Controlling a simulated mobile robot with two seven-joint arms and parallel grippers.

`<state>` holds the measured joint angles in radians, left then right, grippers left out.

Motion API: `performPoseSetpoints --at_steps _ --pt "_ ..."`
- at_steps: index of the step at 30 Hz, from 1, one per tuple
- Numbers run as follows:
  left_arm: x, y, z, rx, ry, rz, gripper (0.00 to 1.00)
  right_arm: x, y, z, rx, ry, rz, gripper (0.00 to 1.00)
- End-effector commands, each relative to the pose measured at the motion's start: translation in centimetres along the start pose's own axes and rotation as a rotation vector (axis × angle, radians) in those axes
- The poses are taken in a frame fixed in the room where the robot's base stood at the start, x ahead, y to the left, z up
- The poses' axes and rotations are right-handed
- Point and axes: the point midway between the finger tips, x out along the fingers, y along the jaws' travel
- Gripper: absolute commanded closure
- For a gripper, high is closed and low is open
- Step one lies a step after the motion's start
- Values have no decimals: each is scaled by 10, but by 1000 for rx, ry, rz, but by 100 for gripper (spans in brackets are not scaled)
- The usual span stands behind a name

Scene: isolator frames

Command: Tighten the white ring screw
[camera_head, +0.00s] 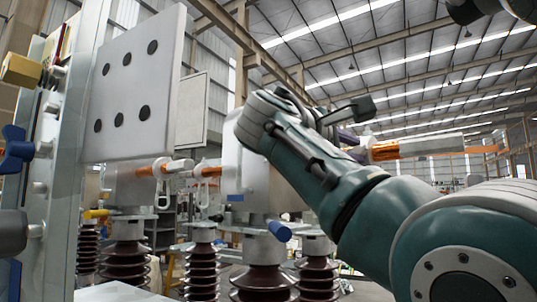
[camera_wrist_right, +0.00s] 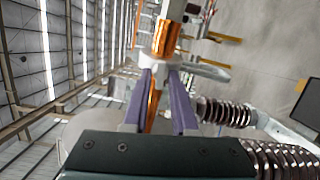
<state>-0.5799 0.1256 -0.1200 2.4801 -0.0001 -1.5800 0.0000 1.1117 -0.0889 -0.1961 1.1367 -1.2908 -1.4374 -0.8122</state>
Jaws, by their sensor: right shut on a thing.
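The white ring screw (camera_wrist_right: 207,70) shows in the right wrist view at the end of my right gripper (camera_wrist_right: 161,76), below a copper-coloured section of the conductor (camera_wrist_right: 165,38). My right gripper's two purple fingers are shut on the screw from both sides, with a gap between them further back. A copper-coloured strip shows in this gap. In the head view the right arm comes in from the lower right and hides most of the hand and the screw. The copper section (camera_head: 385,151) shows just beyond the arm.
A pale panel with black dots (camera_head: 132,85) stands at the left. Another conductor with a hanging white ring (camera_head: 163,192) is left of centre. Brown ribbed insulators (camera_head: 263,282) stand below. A blue-ended rod (camera_head: 279,231) juts out near the arm.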

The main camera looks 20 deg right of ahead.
Motion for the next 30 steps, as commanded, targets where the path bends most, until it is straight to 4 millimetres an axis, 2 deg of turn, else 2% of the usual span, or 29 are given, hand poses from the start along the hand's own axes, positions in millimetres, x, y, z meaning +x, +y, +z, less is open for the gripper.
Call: performPoseSetpoints --at_steps 7,8,15,24,26,30 --pt "0 1 0 -4 1 4 50 0 0 0 -1 0 -1 100" --pt "0 2 0 -5 1 4 50 0 0 0 -1 0 -1 73" --pt "0 3 -1 -10 1 8 50 0 0 0 -2 0 0 46" --pt "2 3 0 -9 1 7 50 -3 -1 0 -2 1 0 45" --pt "6 3 2 -9 1 7 50 -8 -2 -1 -1 2 0 45" --pt "21 2 6 -6 1 5 50 -32 -5 -2 2 5 1 45"
